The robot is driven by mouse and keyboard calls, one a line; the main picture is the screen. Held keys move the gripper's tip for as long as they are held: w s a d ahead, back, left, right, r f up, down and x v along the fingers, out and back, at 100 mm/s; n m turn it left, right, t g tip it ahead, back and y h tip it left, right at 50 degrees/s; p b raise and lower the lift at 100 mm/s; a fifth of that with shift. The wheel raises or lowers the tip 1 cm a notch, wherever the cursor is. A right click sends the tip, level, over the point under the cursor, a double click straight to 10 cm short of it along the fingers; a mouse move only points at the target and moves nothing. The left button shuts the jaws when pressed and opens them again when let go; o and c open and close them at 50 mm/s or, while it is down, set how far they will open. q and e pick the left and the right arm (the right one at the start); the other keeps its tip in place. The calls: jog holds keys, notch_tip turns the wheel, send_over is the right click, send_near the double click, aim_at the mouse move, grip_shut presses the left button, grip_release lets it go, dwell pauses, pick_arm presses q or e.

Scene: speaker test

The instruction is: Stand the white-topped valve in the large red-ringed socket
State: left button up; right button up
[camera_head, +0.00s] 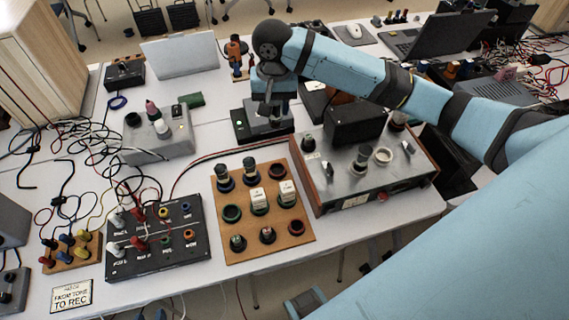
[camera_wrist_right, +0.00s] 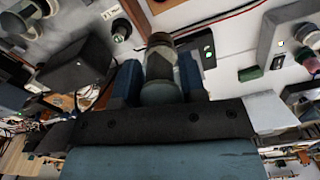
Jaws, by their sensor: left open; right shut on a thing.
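My right gripper (camera_head: 268,107) hangs over the middle of the table, above a small black box. In the right wrist view its two blue fingers (camera_wrist_right: 160,84) are shut on a valve (camera_wrist_right: 160,66), a cylinder with a pale rounded end and a darker body. In the head view the gripper mostly hides this valve. An orange-brown board (camera_head: 251,261) stands nearer, with several ringed sockets. My left gripper is not in view.
A metal-topped amplifier (camera_head: 345,187) with wooden sides stands right of the board. A black panel (camera_head: 151,262) with leads lies to its left. The black box (camera_head: 247,137) is below my right gripper. A grey box (camera_head: 172,148) and loose cables lie further left.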

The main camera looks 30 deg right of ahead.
notch_tip(320, 180, down, 20)
jog(key=shift+r+b, duration=0.1)
jog(key=shift+b, duration=0.6)
jog(key=shift+f, duration=0.25)
jog(key=shift+f, duration=0.1)
jog(key=o, duration=1)
jog(key=shift+f, duration=0.1)
jog(key=shift+r, duration=0.2)
jog(key=shift+r+p, duration=0.4)
jog(key=shift+r, duration=5.8)
